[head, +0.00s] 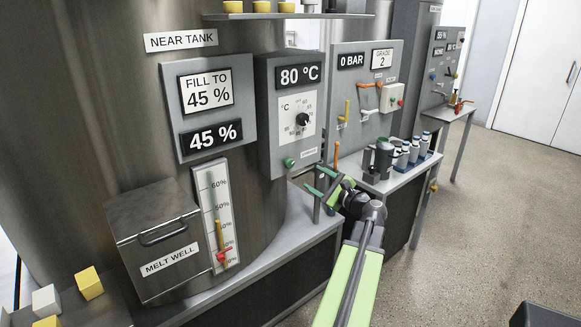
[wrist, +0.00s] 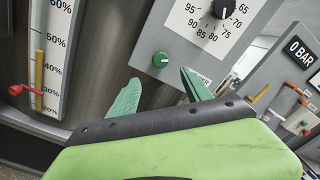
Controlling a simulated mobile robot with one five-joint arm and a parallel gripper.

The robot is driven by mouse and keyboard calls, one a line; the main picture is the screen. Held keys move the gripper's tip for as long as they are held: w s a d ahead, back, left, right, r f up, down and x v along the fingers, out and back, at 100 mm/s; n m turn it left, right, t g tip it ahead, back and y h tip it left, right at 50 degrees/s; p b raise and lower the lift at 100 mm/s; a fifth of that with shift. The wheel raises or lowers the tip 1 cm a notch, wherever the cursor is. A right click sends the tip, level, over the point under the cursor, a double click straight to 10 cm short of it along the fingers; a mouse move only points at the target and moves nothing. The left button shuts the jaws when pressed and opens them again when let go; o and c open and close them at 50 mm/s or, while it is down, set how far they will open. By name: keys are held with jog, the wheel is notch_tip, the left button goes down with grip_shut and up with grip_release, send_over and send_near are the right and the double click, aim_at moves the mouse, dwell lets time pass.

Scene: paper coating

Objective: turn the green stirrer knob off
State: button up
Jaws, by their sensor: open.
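The green stirrer knob (head: 289,163) sits at the lower left of the grey 80 °C panel (head: 264,121). In the wrist view the knob (wrist: 160,59) shows just beyond and between my fingertips, with a pale mark on its face too small to read. A label to its right is partly hidden by a finger. My gripper (head: 313,178) is open and empty, its green fingers pointing toward the panel, below and right of the knob in the head view. In the wrist view my gripper (wrist: 160,76) has its fingers spread apart, seemingly not touching the knob.
A black temperature dial (head: 302,120) is above the knob. Left are a level gauge with a red lever (head: 223,255) and the melt well box (head: 156,241). Right are the 0 BAR panel (head: 350,95) and a bench with a grey jug (head: 380,158). Open floor lies right.

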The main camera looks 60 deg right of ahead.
aim_at(291, 164)
jog(key=x, duration=1.2)
jog(key=shift+w, duration=0.2)
jog(key=c, duration=1.2)
jog(key=shift+s+a, duration=0.1)
jog(key=shift+a, duration=0.05)
grip_shut()
jog(key=shift+d, duration=0.2)
jog(key=n, duration=1.1)
jog(key=shift+n, duration=0.4)
